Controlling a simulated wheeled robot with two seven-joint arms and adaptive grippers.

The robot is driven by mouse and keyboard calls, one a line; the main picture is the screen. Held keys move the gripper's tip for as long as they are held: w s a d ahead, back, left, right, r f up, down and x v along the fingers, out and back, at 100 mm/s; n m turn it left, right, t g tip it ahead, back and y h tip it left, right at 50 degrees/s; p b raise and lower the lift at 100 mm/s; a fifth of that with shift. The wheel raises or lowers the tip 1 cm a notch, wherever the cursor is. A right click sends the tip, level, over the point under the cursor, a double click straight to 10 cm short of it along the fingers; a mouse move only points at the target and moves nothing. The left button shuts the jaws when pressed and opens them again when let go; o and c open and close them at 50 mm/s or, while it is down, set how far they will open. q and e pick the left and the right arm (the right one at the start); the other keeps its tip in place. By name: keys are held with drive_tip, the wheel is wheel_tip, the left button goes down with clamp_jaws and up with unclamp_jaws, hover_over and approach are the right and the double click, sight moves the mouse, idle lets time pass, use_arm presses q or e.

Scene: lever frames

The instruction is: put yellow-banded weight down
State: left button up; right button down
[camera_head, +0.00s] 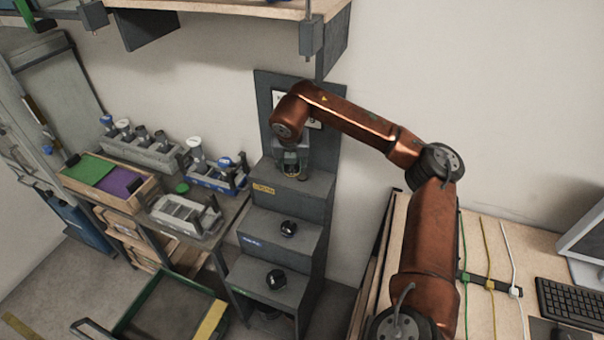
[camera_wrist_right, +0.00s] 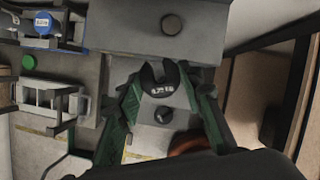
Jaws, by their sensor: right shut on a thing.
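My right gripper (camera_head: 291,172) is above the top step of a dark stepped stand (camera_head: 320,186), in front of its upright back panel. In the right wrist view the green-edged fingers (camera_wrist_right: 160,84) close around a dark notched weight (camera_wrist_right: 159,93) with a small white label. I cannot tell whether the weight touches the step. My left gripper is not in view.
Black knobbed weights sit on the middle step (camera_head: 288,228) and lower step (camera_head: 276,279). A rack (camera_head: 185,214), a blue rack (camera_head: 222,180) and a wooden tray (camera_head: 138,202) stand on the left. A shelf (camera_head: 230,8) hangs above. A desk with cables and a keyboard (camera_head: 572,300) is right.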

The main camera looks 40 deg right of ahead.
approach(302, 175)
drive_tip(key=shift+w+d+f+b, duration=0.35)
drive_tip(key=shift+w+d+f, duration=0.15)
drive_tip(key=shift+w+f, duration=0.3)
drive_tip(key=shift+w+d+f, duration=0.15)
drive_tip(key=shift+d+f, duration=0.1)
drive_tip(key=shift+f, duration=0.05)
wheel_tip(302, 175, down, 3)
drive_tip(key=shift+w+d+f, duration=0.1)
drive_tip(key=shift+d+f, duration=0.05)
drive_tip(key=shift+f, duration=0.05)
drive_tip(key=c, duration=1.3)
unclamp_jaws()
drive_tip(key=v, duration=1.2)
drive_tip(key=shift+r+p, duration=0.15)
drive_tip(key=shift+p, duration=0.2)
